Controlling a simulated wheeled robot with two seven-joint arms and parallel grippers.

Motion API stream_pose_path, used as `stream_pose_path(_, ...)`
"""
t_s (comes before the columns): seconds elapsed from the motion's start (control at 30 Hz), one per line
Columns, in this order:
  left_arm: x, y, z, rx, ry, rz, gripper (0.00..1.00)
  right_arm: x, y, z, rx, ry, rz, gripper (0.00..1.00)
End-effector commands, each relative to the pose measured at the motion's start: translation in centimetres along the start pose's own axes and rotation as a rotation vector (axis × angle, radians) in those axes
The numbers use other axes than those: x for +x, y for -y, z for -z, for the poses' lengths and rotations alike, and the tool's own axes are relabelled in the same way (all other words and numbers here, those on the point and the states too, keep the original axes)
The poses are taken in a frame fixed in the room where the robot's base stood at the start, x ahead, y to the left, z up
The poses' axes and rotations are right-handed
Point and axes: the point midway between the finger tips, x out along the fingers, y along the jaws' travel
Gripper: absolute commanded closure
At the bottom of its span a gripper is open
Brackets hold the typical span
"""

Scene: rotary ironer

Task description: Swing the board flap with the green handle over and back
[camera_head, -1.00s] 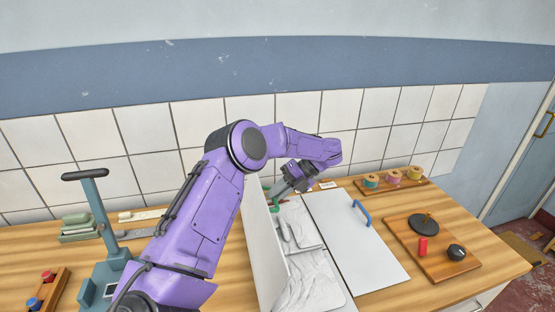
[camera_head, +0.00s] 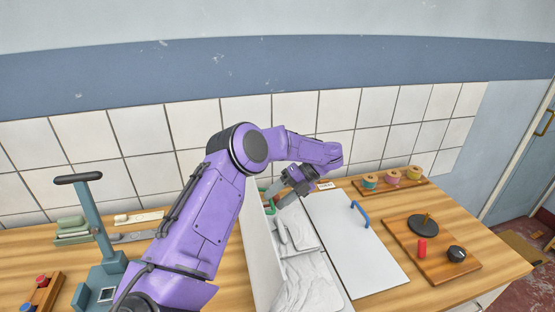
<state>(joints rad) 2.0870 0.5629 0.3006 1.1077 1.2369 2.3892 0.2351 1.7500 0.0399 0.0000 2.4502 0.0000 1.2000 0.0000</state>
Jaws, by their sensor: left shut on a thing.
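The white board flap (camera_head: 262,262) stands up on edge at the left of a shallow white tray (camera_head: 335,296) in the camera_head view. A green handle (camera_head: 264,189) shows at the far end of the flap, partly hidden by my gripper. My left gripper (camera_head: 272,203) reaches over from behind and is shut on the green handle. A second white board (camera_head: 360,245) with a blue handle (camera_head: 361,212) lies flat to the right. My right gripper is not in view.
My purple left arm hides part of the table. A blue-grey stand with a T-handle (camera_head: 78,178) is at the left. A wooden board (camera_head: 455,268) with a black disc, red cylinder and black knob is at the right. Coloured spools (camera_head: 392,177) stand at the back.

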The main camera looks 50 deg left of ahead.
Motion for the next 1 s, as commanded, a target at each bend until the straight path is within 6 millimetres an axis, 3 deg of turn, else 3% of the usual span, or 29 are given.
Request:
stream_pose_path(0.47,-0.7,0.2,0.0,0.002,0.007,0.001,0.62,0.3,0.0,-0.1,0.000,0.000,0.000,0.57)
stream_pose_path(0.67,-5.1,0.1,0.2,-0.005,0.013,0.003,0.62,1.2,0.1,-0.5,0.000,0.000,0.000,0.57)
stream_pose_path(0.8,-8.2,-0.4,0.3,-0.007,0.010,0.005,0.62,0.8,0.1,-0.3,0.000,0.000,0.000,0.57)
stream_pose_path(1.0,-10.1,-0.8,0.2,-0.008,0.001,0.002,0.62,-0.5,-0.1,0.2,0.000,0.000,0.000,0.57)
